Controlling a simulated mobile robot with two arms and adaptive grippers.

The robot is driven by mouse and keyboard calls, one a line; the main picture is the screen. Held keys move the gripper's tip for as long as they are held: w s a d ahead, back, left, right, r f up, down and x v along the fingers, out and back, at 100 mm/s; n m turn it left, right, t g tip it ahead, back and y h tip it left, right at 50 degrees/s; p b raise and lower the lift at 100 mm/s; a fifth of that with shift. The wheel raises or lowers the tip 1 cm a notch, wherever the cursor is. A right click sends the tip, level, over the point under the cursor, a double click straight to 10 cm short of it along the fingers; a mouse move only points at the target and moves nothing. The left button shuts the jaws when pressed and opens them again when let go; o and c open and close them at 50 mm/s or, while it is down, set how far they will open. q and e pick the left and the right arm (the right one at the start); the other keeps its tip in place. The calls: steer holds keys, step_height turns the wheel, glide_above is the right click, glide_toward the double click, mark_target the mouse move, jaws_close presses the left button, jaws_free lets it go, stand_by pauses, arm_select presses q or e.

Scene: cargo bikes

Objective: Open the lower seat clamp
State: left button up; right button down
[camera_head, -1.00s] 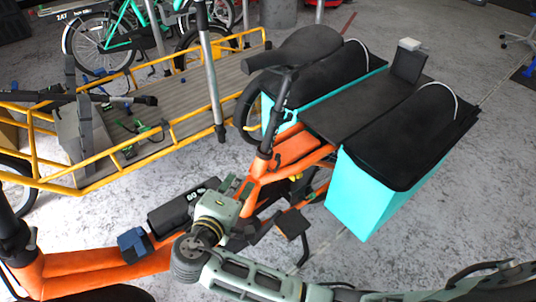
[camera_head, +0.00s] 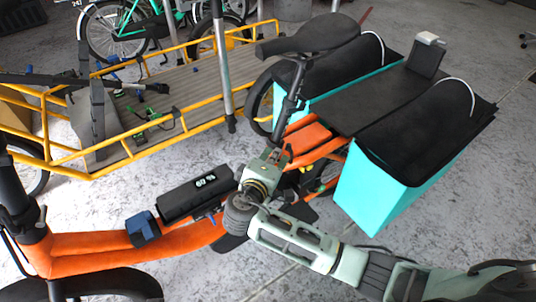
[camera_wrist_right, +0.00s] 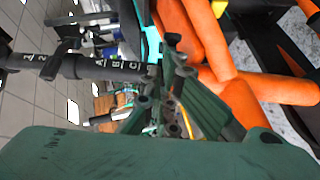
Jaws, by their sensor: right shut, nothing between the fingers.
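The orange cargo bike (camera_head: 175,238) has a dark seat post (camera_head: 287,103) rising from its frame to a black saddle (camera_head: 318,34). My right gripper (camera_head: 277,156) is shut and empty beside the foot of the post, where the lower seat clamp is mostly hidden behind it. In the right wrist view the post (camera_wrist_right: 100,68) lies sideways with letter marks, and a dark lever (camera_wrist_right: 66,38) sticks out further along it. My green fingers (camera_wrist_right: 172,75) are close to the post's lower end; I cannot tell if they touch the clamp. My left gripper is not in view.
A black battery pack (camera_head: 196,194) sits on the orange frame left of my right gripper. Turquoise panniers (camera_head: 372,200) with black covers stand to the right. A yellow cargo bike (camera_head: 120,150) stands behind on the left. Bare floor (camera_head: 440,225) shows at the right.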

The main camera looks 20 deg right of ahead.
mark_target(292, 161)
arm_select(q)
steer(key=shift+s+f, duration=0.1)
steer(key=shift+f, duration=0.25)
arm_select(e)
steer(key=shift+s+d, duration=0.1)
steer(key=shift+s, duration=0.05)
stand_by(0.7)
